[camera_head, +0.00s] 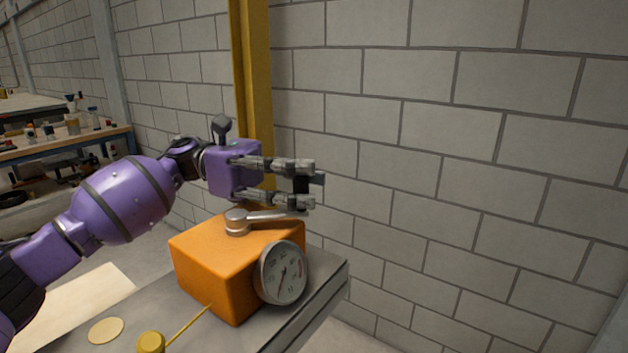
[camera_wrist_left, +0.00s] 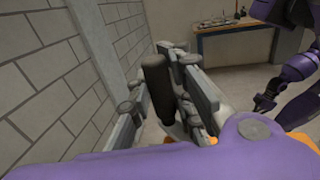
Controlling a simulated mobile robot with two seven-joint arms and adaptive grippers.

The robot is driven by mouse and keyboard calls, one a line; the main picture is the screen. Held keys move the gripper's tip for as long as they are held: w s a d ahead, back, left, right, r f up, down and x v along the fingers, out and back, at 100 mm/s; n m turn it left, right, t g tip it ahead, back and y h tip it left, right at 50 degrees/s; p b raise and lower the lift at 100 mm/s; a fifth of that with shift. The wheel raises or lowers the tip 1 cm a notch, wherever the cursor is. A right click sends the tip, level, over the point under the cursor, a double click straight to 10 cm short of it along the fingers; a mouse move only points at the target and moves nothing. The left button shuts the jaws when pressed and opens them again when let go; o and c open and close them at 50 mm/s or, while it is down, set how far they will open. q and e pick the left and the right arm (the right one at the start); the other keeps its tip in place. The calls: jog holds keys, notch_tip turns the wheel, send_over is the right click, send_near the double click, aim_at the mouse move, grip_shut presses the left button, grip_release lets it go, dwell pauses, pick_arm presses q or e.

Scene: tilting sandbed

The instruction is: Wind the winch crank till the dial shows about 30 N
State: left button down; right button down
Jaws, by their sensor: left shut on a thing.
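The orange winch box (camera_head: 212,268) stands on a grey bench top. The metal crank arm (camera_head: 265,216) lies across its top and points right from its hub (camera_head: 237,222). The round dial (camera_head: 282,273) is on the box's front; its needle is visible, but the numbers are too small to read. My left gripper (camera_head: 304,182) is above the box's right end, shut on the dark upright crank handle (camera_head: 301,185). In the left wrist view the handle (camera_wrist_left: 157,85) stands between the fingers.
A yellow cord (camera_head: 190,326) runs from the box to a yellow knob (camera_head: 151,342) at the bench's front. A pale disc (camera_head: 106,331) lies to its left. A yellow post (camera_head: 254,90) and block wall (camera_head: 450,150) stand behind. A workbench (camera_head: 65,145) is at the far left.

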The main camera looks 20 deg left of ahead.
pick_arm(q)
jog(key=c, duration=1.6)
grip_release()
jog(key=shift+a, duration=0.15)
jog(key=a, duration=0.8)
jog(key=w+a, duration=0.1)
jog(key=a, duration=0.3)
